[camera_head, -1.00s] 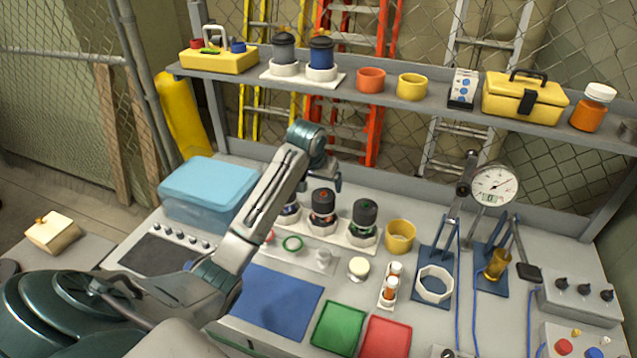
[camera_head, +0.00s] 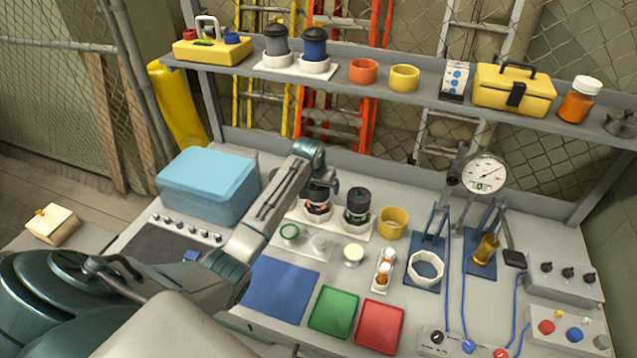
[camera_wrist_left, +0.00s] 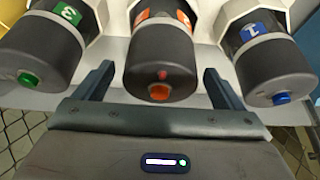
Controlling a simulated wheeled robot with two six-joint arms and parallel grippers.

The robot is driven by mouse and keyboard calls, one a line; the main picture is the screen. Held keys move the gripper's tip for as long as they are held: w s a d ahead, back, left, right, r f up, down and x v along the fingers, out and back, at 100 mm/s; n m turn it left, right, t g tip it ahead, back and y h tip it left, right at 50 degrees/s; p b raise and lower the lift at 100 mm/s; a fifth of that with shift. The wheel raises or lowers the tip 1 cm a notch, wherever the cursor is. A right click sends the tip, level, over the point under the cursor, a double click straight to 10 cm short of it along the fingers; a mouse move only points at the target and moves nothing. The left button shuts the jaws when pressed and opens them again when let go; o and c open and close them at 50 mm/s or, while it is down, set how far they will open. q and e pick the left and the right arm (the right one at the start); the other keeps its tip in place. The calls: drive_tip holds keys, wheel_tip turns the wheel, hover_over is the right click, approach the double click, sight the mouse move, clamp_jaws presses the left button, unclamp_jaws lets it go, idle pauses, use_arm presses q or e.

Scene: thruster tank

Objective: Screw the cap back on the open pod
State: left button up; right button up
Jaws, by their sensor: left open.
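Three dark-capped pods stand in a white rack on the bench. The orange pod (camera_head: 318,200) and the green pod (camera_head: 357,203) show in the head view; the blue one is hidden behind my left arm. In the left wrist view they are the green pod 3 (camera_wrist_left: 48,50), orange pod 2 (camera_wrist_left: 160,60) and blue pod 1 (camera_wrist_left: 265,60). My left gripper (camera_wrist_left: 160,85) is open and empty, its fingers on either side of the orange pod's end, apart from it. I cannot tell which pod is open. My right gripper is out of view.
A yellow cup (camera_head: 391,224), a cream knob (camera_head: 353,255) and a vial holder (camera_head: 385,268) stand right of the rack. A blue bin (camera_head: 208,187) is at left. Blue, green and red mats lie in front. A shelf (camera_head: 430,97) crosses above the back.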

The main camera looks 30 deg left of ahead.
use_arm(q)
drive_tip(key=c, duration=1)
drive_tip(key=m+h, duration=0.1)
drive_tip(key=m, duration=0.1)
drive_tip(key=m+h, duration=0.1)
drive_tip(key=m, duration=0.2)
drive_tip(key=shift+a, duration=0.1)
drive_tip(key=m+h, duration=0.1)
drive_tip(key=m, duration=0.1)
drive_tip(key=shift+f+m, duration=0.1)
drive_tip(key=shift+m, duration=0.3)
drive_tip(key=m+g+h+b, duration=0.1)
drive_tip(key=m+b, duration=0.1)
drive_tip(key=m, duration=0.3)
drive_tip(key=shift+f+b, duration=0.1)
drive_tip(key=shift+b, duration=0.2)
drive_tip(key=m+g+h+b, duration=0.1)
drive_tip(key=m+b, duration=0.1)
drive_tip(key=m, duration=0.1)
drive_tip(key=shift+m+g, duration=0.3)
drive_tip(key=shift+m, duration=0.1)
drive_tip(key=shift+m+b, duration=0.3)
drive_tip(key=shift+m, duration=0.1)
